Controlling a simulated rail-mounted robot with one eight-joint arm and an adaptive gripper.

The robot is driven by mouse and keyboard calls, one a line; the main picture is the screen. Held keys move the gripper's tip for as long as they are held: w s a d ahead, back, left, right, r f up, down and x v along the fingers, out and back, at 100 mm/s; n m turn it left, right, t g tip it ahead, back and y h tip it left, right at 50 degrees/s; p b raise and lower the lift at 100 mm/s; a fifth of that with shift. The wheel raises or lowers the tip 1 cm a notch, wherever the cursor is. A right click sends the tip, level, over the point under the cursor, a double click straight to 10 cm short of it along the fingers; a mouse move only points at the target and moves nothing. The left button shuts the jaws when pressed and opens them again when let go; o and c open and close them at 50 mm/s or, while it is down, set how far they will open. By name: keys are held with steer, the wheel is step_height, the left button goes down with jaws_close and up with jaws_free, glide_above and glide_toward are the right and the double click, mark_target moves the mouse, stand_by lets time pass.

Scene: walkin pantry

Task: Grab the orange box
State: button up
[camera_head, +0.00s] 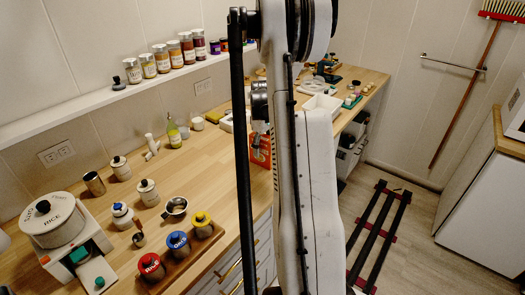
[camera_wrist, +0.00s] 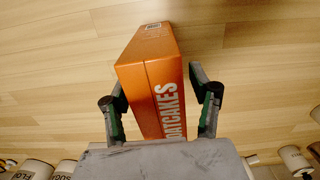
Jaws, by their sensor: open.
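The orange box (camera_wrist: 150,70), printed "OATCAKES" in white, stands on the wooden counter in the wrist view. My gripper (camera_wrist: 160,95) is open, with one finger on each side of the box. A gap shows between the box and the upper part of each finger; contact lower down cannot be told. In the head view the box (camera_head: 261,151) shows as an orange-red patch beside my arm. My arm hides part of it. My gripper (camera_head: 260,125) is partly seen there, above and in front of the box.
A green-yellow bottle (camera_head: 173,134) stands near the wall. Spice jars line the shelf (camera_head: 60,122). Counter around the box looks clear.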

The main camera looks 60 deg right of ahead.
steer(key=shift+c, duration=0.5)
steer(key=c, duration=1.3)
